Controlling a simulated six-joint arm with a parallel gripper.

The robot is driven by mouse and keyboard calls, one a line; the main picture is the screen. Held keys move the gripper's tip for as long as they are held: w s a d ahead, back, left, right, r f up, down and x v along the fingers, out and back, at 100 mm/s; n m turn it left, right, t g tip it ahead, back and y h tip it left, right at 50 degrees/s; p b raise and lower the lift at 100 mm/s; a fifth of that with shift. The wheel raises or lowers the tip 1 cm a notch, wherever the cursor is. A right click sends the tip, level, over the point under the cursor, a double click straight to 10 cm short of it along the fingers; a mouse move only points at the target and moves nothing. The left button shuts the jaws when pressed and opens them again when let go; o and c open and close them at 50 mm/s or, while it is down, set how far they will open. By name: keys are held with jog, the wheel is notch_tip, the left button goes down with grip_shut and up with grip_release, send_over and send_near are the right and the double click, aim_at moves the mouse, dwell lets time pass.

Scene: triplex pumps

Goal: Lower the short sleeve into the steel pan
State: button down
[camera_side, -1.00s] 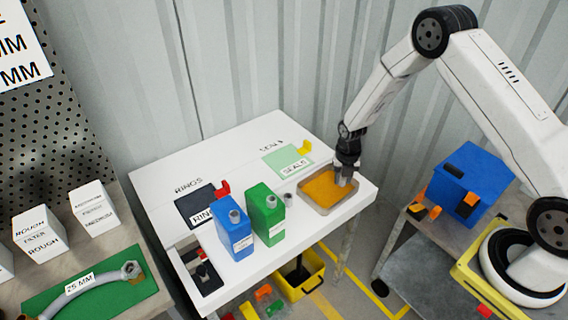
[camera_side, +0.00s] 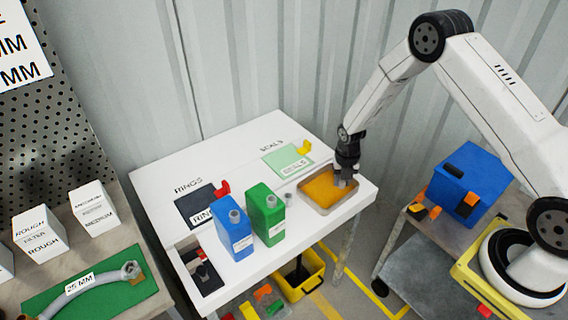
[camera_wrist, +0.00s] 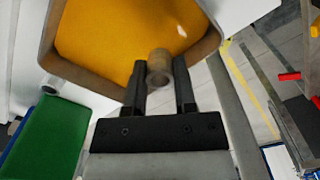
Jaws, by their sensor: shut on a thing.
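The steel pan (camera_side: 312,205) sits on the white table at its right end, with amber liquid (camera_side: 322,186) in it. Its rim (camera_wrist: 47,30) and liquid also fill the top of the wrist view. My gripper (camera_side: 345,174) is at the pan's right side, pointing down. In the wrist view my gripper (camera_wrist: 160,82) is shut on the short sleeve (camera_wrist: 159,66), a small grey-brown cylinder between the fingertips. The sleeve overlaps the pan's near edge in that view. I cannot tell whether its lower end touches the liquid.
A green can (camera_side: 266,215) and a blue can (camera_side: 233,228) stand left of the pan. A small grey cylinder (camera_side: 289,198) stands between the green can and the pan. A green mat (camera_side: 287,158) with a yellow piece lies behind. The blue box (camera_side: 465,185) is to the right.

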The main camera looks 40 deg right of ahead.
aim_at(341, 187)
jog(key=shift+f, duration=1.8)
dwell(1.6)
jog(key=shift+c, duration=1.7)
grip_release()
jog(key=shift+r, duration=0.2)
jog(key=shift+r, duration=3.75)
jog(key=shift+r, duration=0.1)
